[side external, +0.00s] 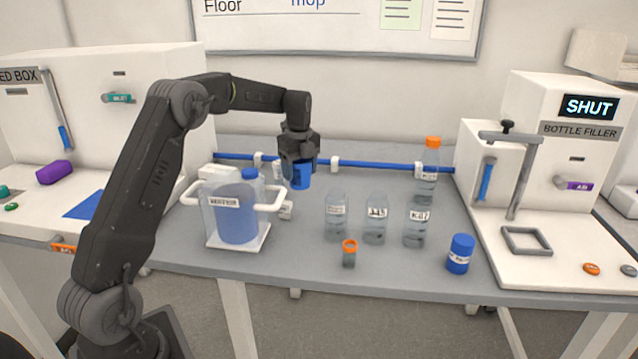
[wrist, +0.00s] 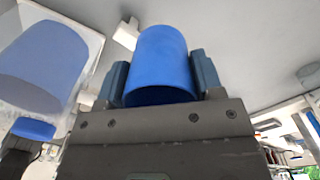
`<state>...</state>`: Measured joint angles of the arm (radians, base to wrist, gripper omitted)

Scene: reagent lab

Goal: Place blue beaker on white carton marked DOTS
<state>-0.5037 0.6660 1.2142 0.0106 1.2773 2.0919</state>
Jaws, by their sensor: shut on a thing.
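My gripper (side external: 299,168) is shut on the blue beaker (side external: 301,180) and holds it above the grey bench, behind the large jug. In the wrist view the beaker (wrist: 160,62) sits between the two fingers (wrist: 158,82). A small white carton (side external: 286,210) with dark marks stands on the bench below and slightly left of the beaker, beside the jug. I cannot read DOTS on it. A small white block also shows in the wrist view (wrist: 126,34), just beyond the beaker's upper left, apart from it.
A clear jug of blue liquid (side external: 237,220) stands close on the left. Several clear bottles (side external: 376,222) stand to the right, with an orange-topped vial (side external: 349,256) and a blue jar (side external: 460,253). A blue rail (side external: 380,165) runs behind. The bottle filler (side external: 545,150) is far right.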

